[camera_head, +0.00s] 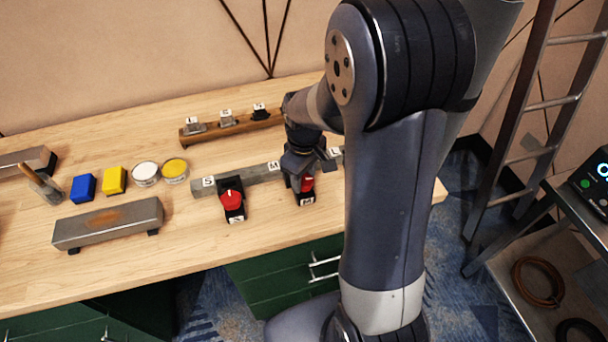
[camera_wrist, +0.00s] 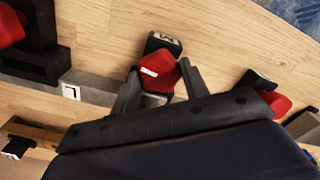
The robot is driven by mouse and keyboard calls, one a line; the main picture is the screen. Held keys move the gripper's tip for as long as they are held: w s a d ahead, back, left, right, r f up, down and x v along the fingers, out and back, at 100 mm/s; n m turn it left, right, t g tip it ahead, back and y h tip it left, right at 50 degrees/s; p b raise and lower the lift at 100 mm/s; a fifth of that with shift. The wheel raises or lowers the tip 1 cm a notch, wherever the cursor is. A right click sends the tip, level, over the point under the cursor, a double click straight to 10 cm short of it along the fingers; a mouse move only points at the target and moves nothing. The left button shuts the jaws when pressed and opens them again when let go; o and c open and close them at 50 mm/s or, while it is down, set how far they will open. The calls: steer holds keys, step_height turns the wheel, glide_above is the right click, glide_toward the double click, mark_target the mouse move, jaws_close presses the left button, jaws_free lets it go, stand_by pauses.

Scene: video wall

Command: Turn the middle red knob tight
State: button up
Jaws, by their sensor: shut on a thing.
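The middle red knob (camera_head: 309,184) sits on a black block at the front of a grey bar (camera_head: 262,174) on the bench. My gripper (camera_head: 299,171) reaches down over it and hides part of it in the head view. In the wrist view my gripper (camera_wrist: 160,82) has one finger on each side of the middle red knob (camera_wrist: 159,70) and is shut on it. A short white mark shows on the knob's face, slightly tilted from level in that view. Another red knob (camera_head: 231,199) stands to the left.
A wooden rail (camera_head: 235,128) with small labelled pieces stands behind the bar. A metal block (camera_head: 108,222), a blue block (camera_head: 83,188), a yellow block (camera_head: 115,180) and two round tins (camera_head: 146,173) lie left. A ladder (camera_head: 520,130) stands right of the bench.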

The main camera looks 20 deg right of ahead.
mark_target(304, 179)
stand_by(0.3)
steer(key=o, duration=1)
steer(key=shift+c, duration=0.2)
step_height(304, 179, up, 11)
steer(key=shift+f, duration=0.2)
step_height(304, 179, down, 11)
steer(key=shift+r, duration=0.2)
stand_by(0.5)
